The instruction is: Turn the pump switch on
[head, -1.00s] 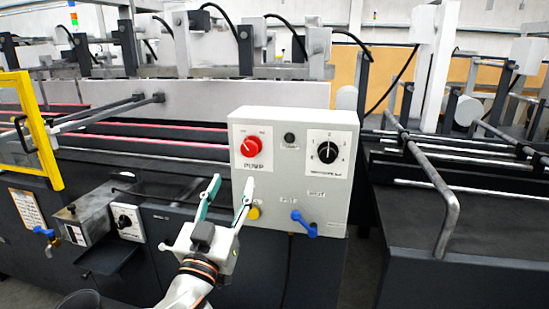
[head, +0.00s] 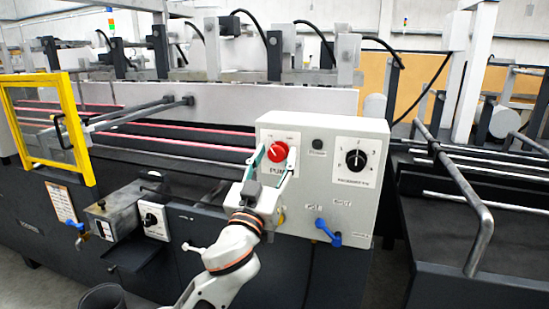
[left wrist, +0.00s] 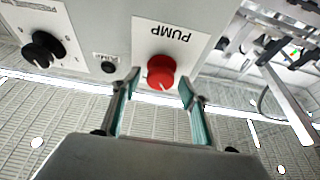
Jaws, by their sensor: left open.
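The pump switch (head: 278,151) is a round red knob with a white pointer line, on a white plate marked PUMP on the grey control box (head: 350,215). In the left wrist view the red knob (left wrist: 161,72) appears upside down, ahead of the fingers and roughly between them. My left gripper (head: 270,164) is open and empty, its two teal-lined fingers reaching up towards the knob in the head view. In the left wrist view its fingers (left wrist: 158,92) stand to either side of the knob; whether they touch it I cannot tell. My right gripper is not in view.
A black rotary knob (head: 355,159) is right of the pump switch, with a small dark button (head: 317,144) between them. A blue valve handle (head: 328,232) sits lower on the box. A yellow frame (head: 45,125) stands at left.

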